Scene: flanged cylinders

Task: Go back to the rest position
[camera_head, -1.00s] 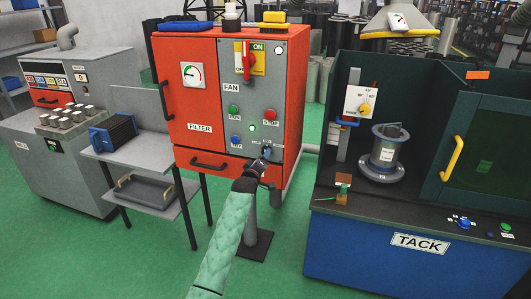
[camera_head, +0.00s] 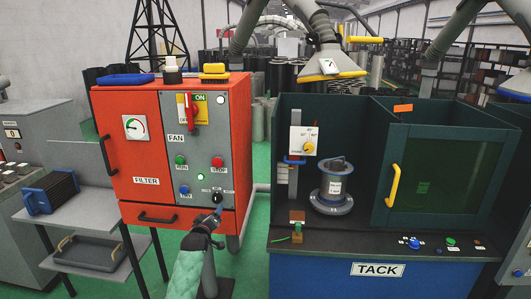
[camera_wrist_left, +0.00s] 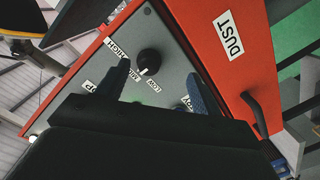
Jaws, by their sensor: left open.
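My left gripper (camera_head: 212,219) is on my green-sleeved arm at the bottom of the head view, just below and in front of a black selector knob (camera_head: 217,198) on the red filter cabinet (camera_head: 134,158). In the left wrist view the two dark fingers of the gripper (camera_wrist_left: 158,72) are apart, with nothing held between them. The knob (camera_wrist_left: 148,62) shows beyond and between the fingertips, with HIGH, MID and LOW labels around it. A gap to the knob seems to show, but its depth is hard to tell. My right gripper is not in view.
The blue TACK bench (camera_head: 330,276) stands right of the cabinet, with a grey flanged cylinder (camera_head: 334,187) and a yellow-handled door (camera_head: 440,180). A grey shelf stand (camera_head: 95,205) is at the left. Green floor shows between the cabinet and bench.

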